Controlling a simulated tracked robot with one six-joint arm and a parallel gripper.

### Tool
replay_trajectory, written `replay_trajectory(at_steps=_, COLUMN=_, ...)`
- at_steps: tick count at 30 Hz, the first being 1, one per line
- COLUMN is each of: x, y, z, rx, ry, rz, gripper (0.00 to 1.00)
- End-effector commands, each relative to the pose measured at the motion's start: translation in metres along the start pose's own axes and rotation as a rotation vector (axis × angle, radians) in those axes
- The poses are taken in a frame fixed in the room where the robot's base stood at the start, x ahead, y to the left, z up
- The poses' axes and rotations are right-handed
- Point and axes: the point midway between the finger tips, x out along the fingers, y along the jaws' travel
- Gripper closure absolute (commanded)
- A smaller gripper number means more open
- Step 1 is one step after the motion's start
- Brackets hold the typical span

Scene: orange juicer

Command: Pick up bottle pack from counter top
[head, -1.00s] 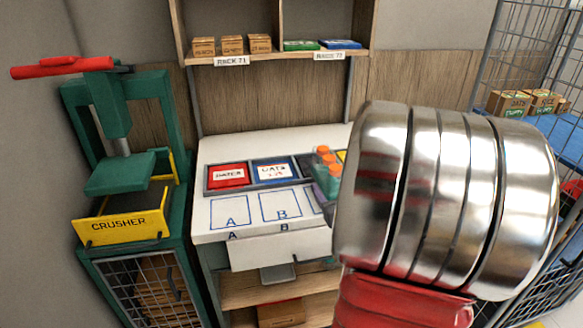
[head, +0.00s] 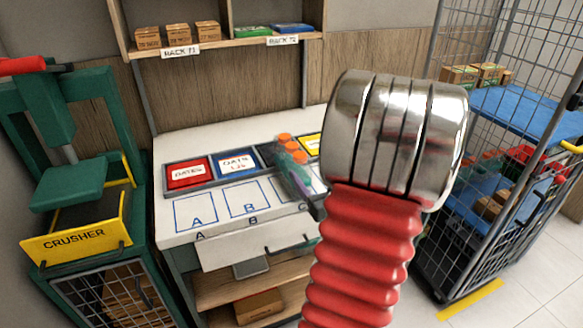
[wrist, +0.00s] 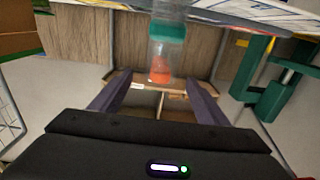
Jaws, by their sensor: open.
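The bottle pack (head: 288,142) has orange caps and teal-green bodies. In the head view only a dark finger shows beside the pack.
Red (head: 189,172) and blue (head: 237,162) date trays sit left of the pack, behind marked squares. A shelf (head: 225,44) with small boxes hangs above. The crusher (head: 75,190) stands left, a wire cage cart (head: 480,200) right.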

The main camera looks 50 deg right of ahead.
Motion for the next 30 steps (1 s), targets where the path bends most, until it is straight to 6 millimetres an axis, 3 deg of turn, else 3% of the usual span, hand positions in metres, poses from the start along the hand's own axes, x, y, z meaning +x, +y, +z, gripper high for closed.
replay_trajectory(at_steps=16, x=0.074, y=0.0, z=0.0, rx=-0.001, ry=0.0, rz=-0.001, gripper=0.31)
replay_trajectory(at_steps=30, x=0.082, y=0.001, z=0.0, rx=0.0, ry=0.0, rz=0.002, gripper=0.31)
